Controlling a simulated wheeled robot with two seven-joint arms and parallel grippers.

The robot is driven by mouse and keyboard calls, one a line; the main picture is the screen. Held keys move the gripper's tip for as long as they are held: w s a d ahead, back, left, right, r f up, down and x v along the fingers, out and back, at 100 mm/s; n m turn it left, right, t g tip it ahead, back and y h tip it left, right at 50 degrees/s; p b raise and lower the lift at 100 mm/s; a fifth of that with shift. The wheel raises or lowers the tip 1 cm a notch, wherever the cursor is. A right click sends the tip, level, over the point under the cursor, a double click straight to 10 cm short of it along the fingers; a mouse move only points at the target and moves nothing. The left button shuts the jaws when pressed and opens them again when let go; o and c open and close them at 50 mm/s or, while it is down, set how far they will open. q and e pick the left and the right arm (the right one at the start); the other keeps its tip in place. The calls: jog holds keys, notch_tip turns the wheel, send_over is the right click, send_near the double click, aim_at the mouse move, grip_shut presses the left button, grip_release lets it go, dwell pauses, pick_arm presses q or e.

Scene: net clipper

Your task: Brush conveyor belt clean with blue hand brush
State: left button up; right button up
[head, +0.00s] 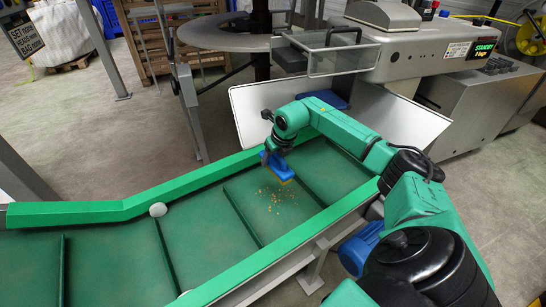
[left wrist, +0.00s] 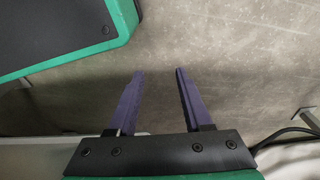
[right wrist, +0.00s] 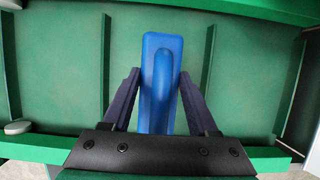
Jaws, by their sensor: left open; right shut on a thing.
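The green conveyor belt (head: 190,250) with raised cross-slats runs from the left up to the middle right in the head view. A blue hand brush (head: 276,166) with yellowish bristles is held just above or on the belt; I cannot tell if the bristles touch. My right gripper (head: 270,150) is shut on it, and the brush (right wrist: 160,85) lies between its fingers in the right wrist view. Orange-brown crumbs (head: 274,198) lie scattered on the belt just in front of the brush. My left gripper (left wrist: 158,75) is open and empty above a grey floor, outside the head view.
Green side rails (head: 90,212) edge the belt. A whitish round knob (head: 158,209) sits at the left rail. A white panel (head: 260,110) stands behind the belt, with a grey machine (head: 430,50) beyond. A round grey table (head: 225,35) stands at the back.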

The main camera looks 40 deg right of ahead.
aim_at(273, 167)
notch_tip(273, 167, down, 4)
jog(key=b, duration=0.3)
jog(key=shift+f, duration=0.2)
pick_arm(q)
notch_tip(273, 167, up, 15)
jog(key=w+d+b, duration=0.2)
jog(key=d+b, duration=0.1)
jog(key=shift+w+d+f+m+t+h+b, duration=0.2)
jog(key=shift+w+d+f+t+h+b, duration=0.15)
jog(key=shift+w+d+f+t+h, duration=0.25)
jog(key=shift+w+d+f+m+t+h+b, duration=0.2)
jog(key=shift+w+d+f+t+h+b, duration=0.25)
jog(key=shift+w+d, duration=0.2)
pick_arm(e)
jog(key=shift+f, duration=3.4)
pick_arm(q)
jog(key=shift+r, duration=0.1)
